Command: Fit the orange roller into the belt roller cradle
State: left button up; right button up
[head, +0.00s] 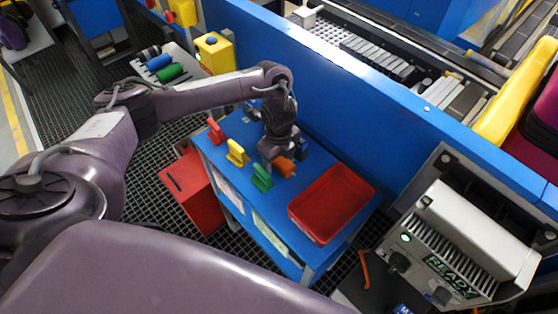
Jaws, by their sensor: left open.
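A small orange piece (284,168), which may be the orange roller, is on the blue table right at the tip of my left gripper (278,158). The gripper points down, is open, and partly hides the piece. I cannot tell whether they touch. A light rack (190,77) at the upper left holds blue (158,62) and green (169,73) rollers and dark ones. I cannot tell whether this rack is the belt roller cradle. My right gripper is not in view.
A blue wall (370,100) rises behind, with a conveyor beyond. A READY machine (455,250) stands at right.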

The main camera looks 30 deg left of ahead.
pick_arm(q)
jog(key=shift+w, duration=0.1)
jog(key=c, duration=1.3)
jog(key=shift+r, duration=0.1)
